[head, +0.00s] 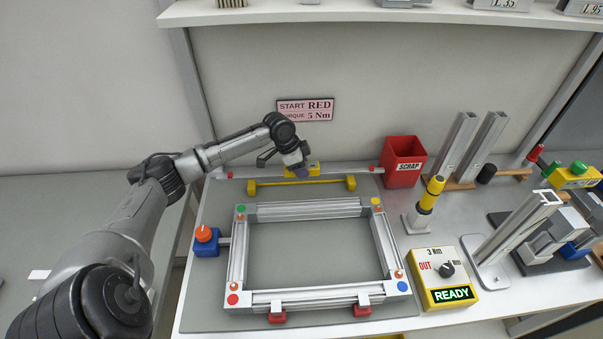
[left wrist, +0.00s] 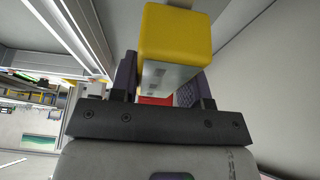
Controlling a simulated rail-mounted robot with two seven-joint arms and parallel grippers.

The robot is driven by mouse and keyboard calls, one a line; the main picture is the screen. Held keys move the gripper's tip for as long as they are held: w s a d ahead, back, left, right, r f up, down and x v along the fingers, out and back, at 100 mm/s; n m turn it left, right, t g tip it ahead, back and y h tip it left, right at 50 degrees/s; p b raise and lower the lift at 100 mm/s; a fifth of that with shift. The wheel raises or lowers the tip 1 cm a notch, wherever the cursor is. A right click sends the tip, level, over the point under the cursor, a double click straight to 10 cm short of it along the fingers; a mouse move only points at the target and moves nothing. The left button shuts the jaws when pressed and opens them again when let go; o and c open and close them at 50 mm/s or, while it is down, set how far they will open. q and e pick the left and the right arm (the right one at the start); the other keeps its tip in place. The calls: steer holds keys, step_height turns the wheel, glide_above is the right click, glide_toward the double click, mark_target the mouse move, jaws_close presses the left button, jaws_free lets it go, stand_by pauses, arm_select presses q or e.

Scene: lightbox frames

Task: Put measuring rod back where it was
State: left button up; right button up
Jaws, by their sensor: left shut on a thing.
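The measuring rod (head: 345,168) is a long thin silver bar with red ends and a yellow block at its middle. It lies level across the back of the bench in the head view. My left gripper (head: 297,172) reaches in from the left and is shut on the yellow block, which fills the space between its fingers in the left wrist view (left wrist: 176,38). A low yellow rack (head: 300,182) with two end posts is just in front of the rod. I cannot tell whether the rod touches anything beneath it. My right gripper is not in view.
An aluminium frame (head: 305,210) with coloured corner dots lies in front of the rod. A red scrap bin (head: 403,160) stands close to the rod's right end. A yellow-handled tool (head: 431,193) and a torque box (head: 441,278) are to the right. A shelf (head: 330,12) overhangs the back.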

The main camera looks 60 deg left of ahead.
arm_select(q)
step_height(320, 180, down, 2)
steer(key=shift+f, duration=0.2)
steer(key=shift+f, duration=0.15)
steer(key=o, duration=1.2)
steer(key=shift+f, duration=0.1)
steer(key=shift+r, duration=0.3)
steer(key=p+v, duration=0.1)
steer(key=v, duration=0.9)
steer(key=shift+s+a+r, duration=0.15)
steer(key=shift+r, duration=0.1)
steer(key=shift+s+r+p, duration=0.15)
steer(key=shift+r+p, duration=0.15)
steer(key=shift+r, duration=0.3)
